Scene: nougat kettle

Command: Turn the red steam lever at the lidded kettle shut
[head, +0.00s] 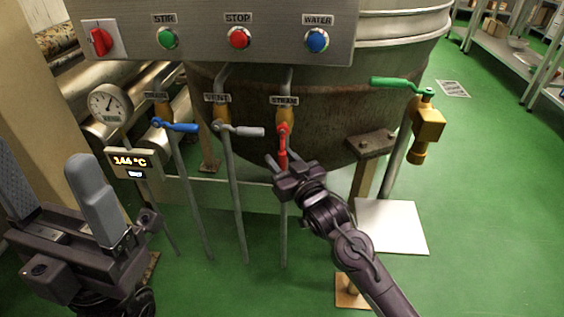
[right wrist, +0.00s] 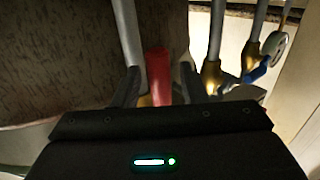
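The red steam lever (head: 282,146) is on the pipe under the STEAM label (head: 285,100), in front of the kettle (head: 320,115). Its handle points down along the pipe. My right gripper (head: 281,161) is at the lower end of the handle. In the right wrist view the red handle (right wrist: 158,75) stands between the two spread fingers of this gripper (right wrist: 160,82), with a gap on the right finger's side; contact on the left is unclear. My left gripper (head: 42,160) is open and empty at the lower left, away from the levers.
A grey lever (head: 240,130) and a blue lever (head: 178,126) stand crosswise on pipes to the left. A green-handled brass valve (head: 425,115) is at the right. The button panel (head: 200,40) hangs above. A temperature display (head: 132,163) reads 144 °C. Green floor is open at right.

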